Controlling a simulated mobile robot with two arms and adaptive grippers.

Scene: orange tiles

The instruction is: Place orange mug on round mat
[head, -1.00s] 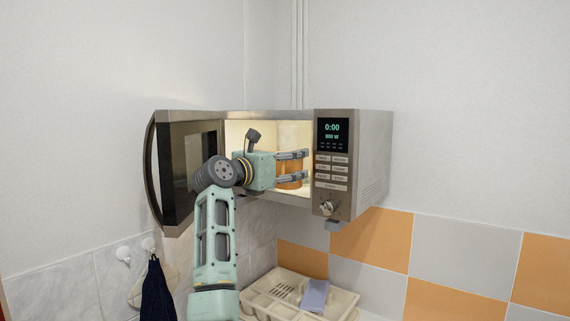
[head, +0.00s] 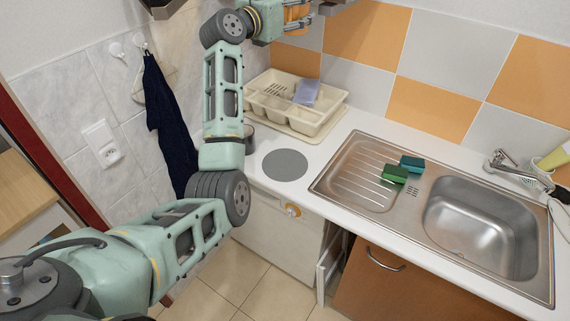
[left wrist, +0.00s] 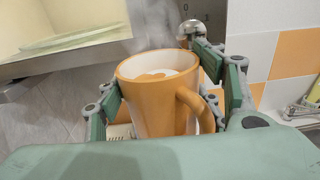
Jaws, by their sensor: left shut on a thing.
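My left gripper (head: 297,20) is shut on the orange mug (left wrist: 155,100), with its fingers on both sides of the mug. In the left wrist view the mug is upright, its inside is white, and its handle is on the right. In the head view only a piece of the mug (head: 297,12) shows at the top edge. The round mat (head: 285,164) is a flat grey disc lying bare on the white counter, below the raised gripper. My right gripper is not in view.
A beige dish rack (head: 292,115) stands behind the mat. A dark pot (head: 249,139), partly hidden by my arm, is left of it.

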